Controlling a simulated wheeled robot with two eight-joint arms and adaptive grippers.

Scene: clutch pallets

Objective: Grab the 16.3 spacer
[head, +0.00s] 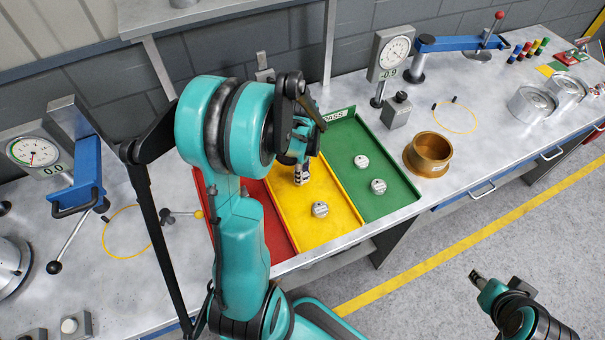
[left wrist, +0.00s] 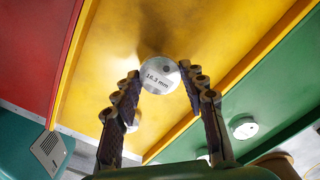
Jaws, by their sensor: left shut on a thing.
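The 16.3 spacer (left wrist: 160,75) is a round silver disc marked "16.3 mm". In the left wrist view it sits between the fingertips of my left gripper (left wrist: 160,82), which is shut on it. In the head view my left gripper (head: 302,176) points down at the yellow tray section (head: 285,205); the held spacer is mostly hidden there by the fingers. I cannot tell whether it touches the tray floor. Another silver spacer (head: 320,209) lies in the yellow section, nearer the front. My right gripper (head: 478,279) is out over the floor, away from the bench; its finger state is unclear.
The green section (head: 345,140) on the right holds two spacers (head: 361,161) (head: 378,186). The red section (head: 270,225) is on the left, partly behind my arm. A brass-coloured ring (head: 428,153) and a dial gauge (head: 391,52) stand right of the tray.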

